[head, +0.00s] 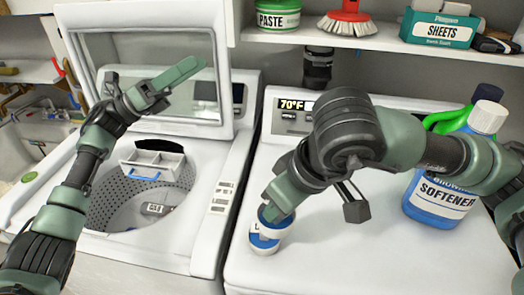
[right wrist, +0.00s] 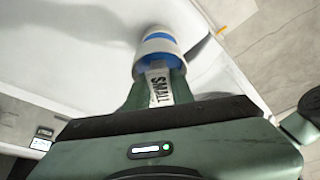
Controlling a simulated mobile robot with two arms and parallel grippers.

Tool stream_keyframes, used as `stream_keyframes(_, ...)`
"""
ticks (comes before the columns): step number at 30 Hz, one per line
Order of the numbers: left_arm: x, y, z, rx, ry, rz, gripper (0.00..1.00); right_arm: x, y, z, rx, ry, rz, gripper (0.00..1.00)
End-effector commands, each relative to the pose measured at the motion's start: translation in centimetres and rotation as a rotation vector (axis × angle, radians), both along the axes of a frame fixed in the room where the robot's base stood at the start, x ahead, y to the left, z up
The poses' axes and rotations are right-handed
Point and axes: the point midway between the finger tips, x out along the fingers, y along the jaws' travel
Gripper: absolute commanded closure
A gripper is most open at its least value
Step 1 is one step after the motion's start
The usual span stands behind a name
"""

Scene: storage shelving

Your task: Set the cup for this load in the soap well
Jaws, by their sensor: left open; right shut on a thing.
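A white cup with a blue band (head: 264,246) stands on or just above the white top of the right machine. My right gripper (head: 272,212) is shut on the cup from above. In the right wrist view the cup (right wrist: 160,45) shows between the fingertips, with a white label reading "SMALL". The soap well (head: 150,163), a white divided tray with a blue front strip, sits at the back of the open washer's drum opening. My left gripper (head: 155,76) is open and empty, raised in front of the washer's lid.
A blue softener bottle (head: 437,195) and a green-handled bottle stand right on the machine top. A shelf (head: 360,40) above holds paste, a brush and a sheets box.

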Motion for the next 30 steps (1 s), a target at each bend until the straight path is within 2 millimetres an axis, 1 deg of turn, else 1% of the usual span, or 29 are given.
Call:
stream_keyframes(1, -1.5, -2.7, 0.5, 0.066, -0.074, -0.058, 0.26, 0.0, 0.0, 0.0, 0.0, 0.0, 0.0, 1.0)
stream_keyframes(2, -2.5, -4.2, 0.6, 0.11, -0.119, -0.094, 0.26, 0.0, 0.0, 0.0, 0.001, -0.001, 0.0, 1.0)
stream_keyframes(3, -3.8, -6.2, 0.5, 0.17, -0.182, -0.143, 0.26, 0.0, 0.0, 0.0, 0.001, -0.001, 0.0, 1.0)
stream_keyframes(5, -6.1, -9.1, 0.1, 0.267, -0.284, -0.224, 0.26, 0.0, 0.0, 0.0, 0.0, 0.0, 0.0, 1.0)
stream_keyframes(6, -7.7, -10.8, -0.3, 0.338, -0.357, -0.285, 0.26, 0.0, 0.0, 0.0, 0.0, 0.0, 0.0, 1.0)
stream_keyframes(8, -10.1, -13.2, -1.2, 0.451, -0.476, -0.381, 0.26, 0.0, 0.0, 0.0, 0.001, -0.001, 0.0, 1.0)
stream_keyframes(9, -11.8, -14.5, -2.0, 0.535, -0.561, -0.455, 0.26, 0.0, 0.0, 0.0, 0.0, 0.0, 0.0, 1.0)
stream_keyframes(11, -14.2, -15.9, -3.6, 0.675, -0.696, -0.575, 0.26, 0.0, 0.0, 0.0, 0.0, 0.0, 0.0, 1.0)
stream_keyframes(12, -15.5, -16.3, -4.7, 0.769, -0.782, -0.656, 0.26, 0.0, 0.0, 0.0, 0.0, 0.0, 0.0, 1.0)
stream_keyframes(15, -17.3, -16.1, -6.9, 0.97, -0.941, -0.826, 0.26, 0.0, 0.0, 0.0, 0.0, 0.0, 0.0, 1.0)
stream_keyframes(19, -18.1, -14.8, -8.3, 1.15, -1.057, -0.977, 0.26, 0.0, 0.0, 0.0, 0.0, 0.0, 0.0, 1.0)
stream_keyframes(21, -18.2, -14.3, -8.6, 1.206, -1.086, -1.022, 0.26, 0.0, 0.0, 0.0, 0.0, 0.0, 0.0, 1.0)
stream_keyframes(24, -18.3, -14.0, -9.1, 1.242, -1.104, -1.054, 0.26, 0.0, 0.0, 0.0, 0.0, 0.0, 0.0, 1.0)
stream_keyframes(26, -18.5, -14.0, -9.6, 1.247, -1.105, -1.059, 0.26, 0.0, 0.0, 0.0, 0.0, 0.0, 0.0, 1.0)
stream_keyframes(30, -19.5, -14.6, -11.4, 1.242, -1.105, -1.059, 0.26, 0.0, 0.0, 0.0, 0.0, 0.0, 0.0, 1.0)
